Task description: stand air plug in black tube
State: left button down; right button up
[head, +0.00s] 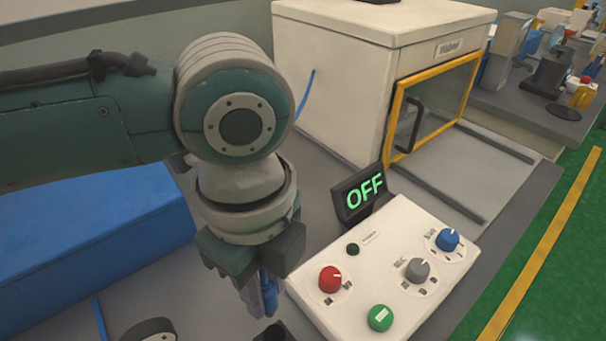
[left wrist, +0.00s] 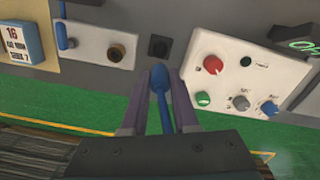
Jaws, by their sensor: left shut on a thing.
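My left gripper (head: 262,300) points down beside the white control panel in the head view. In the left wrist view the fingers of my left gripper (left wrist: 160,88) are shut on a blue air plug (left wrist: 160,80), which has a rounded end and a thin stem. Part of the blue plug (head: 268,288) shows between the fingers in the head view. A small black square piece with a dark opening, which looks like the black tube (left wrist: 158,47), stands just beyond the fingertips, apart from the plug. Its black top (head: 275,332) shows at the bottom edge of the head view. My right gripper is not in view.
The white control panel (head: 375,300) with knobs stands close to the right of the gripper, with an OFF display (head: 363,197) behind. A white machine (head: 350,95) stands at the back. A blue box (head: 90,240) lies left. A white plate (left wrist: 92,47) with a brass fitting is near the tube.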

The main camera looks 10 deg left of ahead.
aim_at(270, 310)
pick_arm(q)
jog(key=shift+f+b, duration=2.05)
jog(key=shift+f, duration=0.85)
jog(key=shift+p, duration=0.75)
jog(key=shift+f+b, duration=1.55)
jog(key=shift+f, duration=0.5)
jog(key=c, duration=0.6)
grip_release()
notch_tip(270, 310, up, 10)
jog(key=shift+p, duration=0.85)
